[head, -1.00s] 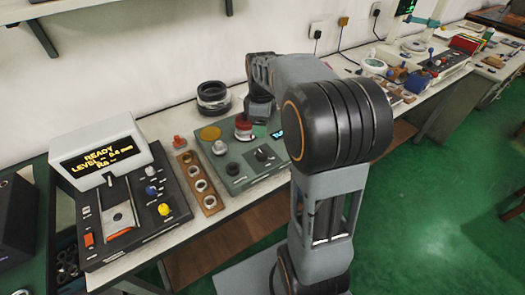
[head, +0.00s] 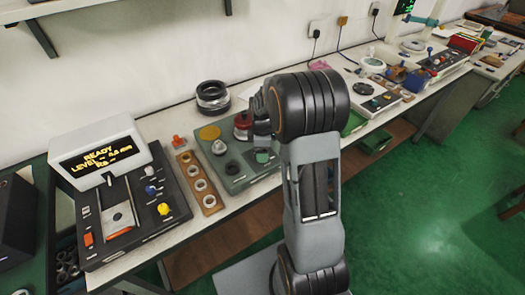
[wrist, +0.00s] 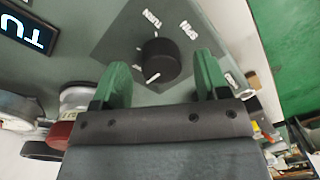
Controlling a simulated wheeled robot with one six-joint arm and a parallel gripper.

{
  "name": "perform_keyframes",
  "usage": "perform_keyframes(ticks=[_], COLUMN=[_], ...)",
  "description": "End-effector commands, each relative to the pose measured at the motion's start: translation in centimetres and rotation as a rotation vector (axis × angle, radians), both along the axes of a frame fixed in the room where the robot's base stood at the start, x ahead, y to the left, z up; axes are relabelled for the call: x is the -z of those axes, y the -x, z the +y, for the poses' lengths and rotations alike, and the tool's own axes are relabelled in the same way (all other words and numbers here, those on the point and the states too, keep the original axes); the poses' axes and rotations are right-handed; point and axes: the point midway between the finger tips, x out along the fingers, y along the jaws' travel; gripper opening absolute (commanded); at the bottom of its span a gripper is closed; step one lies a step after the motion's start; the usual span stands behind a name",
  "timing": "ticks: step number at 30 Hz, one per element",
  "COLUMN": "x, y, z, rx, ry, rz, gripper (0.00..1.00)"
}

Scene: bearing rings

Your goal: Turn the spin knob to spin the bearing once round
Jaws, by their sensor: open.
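The black spin knob (wrist: 158,62) shows in the wrist view on a dark plate marked TURN and SPIN, with a white pointer line. My gripper (wrist: 161,72) is open, its green fingers on either side of the knob's near edge. Nothing is between the fingers except the knob beyond; I cannot tell whether they touch it.
A lit display (wrist: 28,35) is on the panel. A pale knob (head: 219,147) and a yellow disc (head: 209,133) lie left of my gripper. A wooden ring rack (head: 199,184) and a console (head: 130,205) reading READY stand further left. Stacked rings (head: 212,97) stand behind.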

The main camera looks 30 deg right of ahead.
Motion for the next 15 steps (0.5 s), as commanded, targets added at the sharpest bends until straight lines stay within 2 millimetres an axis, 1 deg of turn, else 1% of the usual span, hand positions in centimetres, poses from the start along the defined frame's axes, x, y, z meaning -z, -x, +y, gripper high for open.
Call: perform_keyframes(ticks=[4, 13, 15], x=[0.66, 0.79, 0.78], y=[0.06, 0.05, 0.05], z=[0.03, 0.03, 0.03], rx=[0.0, 0.0, 0.0], ry=[0.0, 0.0, 0.0], rz=[0.001, 0.0, 0.0], gripper=[0.68, 0.68, 0.62])
